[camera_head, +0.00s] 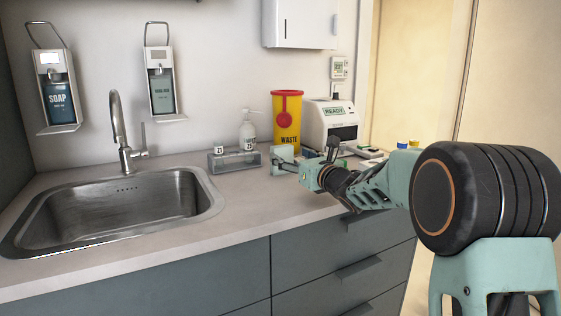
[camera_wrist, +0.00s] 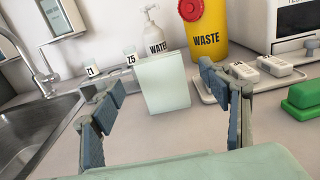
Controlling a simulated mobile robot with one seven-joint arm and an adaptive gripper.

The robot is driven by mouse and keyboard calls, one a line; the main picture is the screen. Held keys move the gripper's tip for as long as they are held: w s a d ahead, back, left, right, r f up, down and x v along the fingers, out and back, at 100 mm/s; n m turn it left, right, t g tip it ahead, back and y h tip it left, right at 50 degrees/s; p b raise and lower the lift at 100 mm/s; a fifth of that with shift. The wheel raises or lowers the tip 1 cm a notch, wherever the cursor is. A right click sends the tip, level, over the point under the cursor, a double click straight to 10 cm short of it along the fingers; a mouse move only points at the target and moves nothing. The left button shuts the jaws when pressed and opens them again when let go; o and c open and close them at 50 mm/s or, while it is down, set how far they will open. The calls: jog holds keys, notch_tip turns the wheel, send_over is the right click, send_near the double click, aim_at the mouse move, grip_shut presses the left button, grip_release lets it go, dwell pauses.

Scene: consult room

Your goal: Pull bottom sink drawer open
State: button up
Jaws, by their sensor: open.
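The sink (camera_head: 115,215) is set in the counter at the left. Below the counter, to its right, is a stack of grey drawers. The top drawer (camera_head: 320,250), the middle drawer (camera_head: 345,285) and the lowest visible drawer (camera_head: 388,303) look shut, each with a grey edge handle. The bottom of the stack is cut off by the picture's edge. My gripper (camera_head: 287,160) is above the counter, well above the drawer handles. In the wrist view my gripper (camera_wrist: 160,105) shows its two fingers spread apart, with nothing held between them.
A green block (camera_wrist: 305,98) lies at the right in the wrist view. Two dispensers hang on the wall.

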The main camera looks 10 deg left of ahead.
aim_at(284, 150)
jog(key=shift+r+x, duration=0.1)
jog(key=shift+x, duration=1.4)
jog(key=shift+r+x, duration=0.15)
jog(key=shift+x, duration=1.35)
jog(key=c, duration=1)
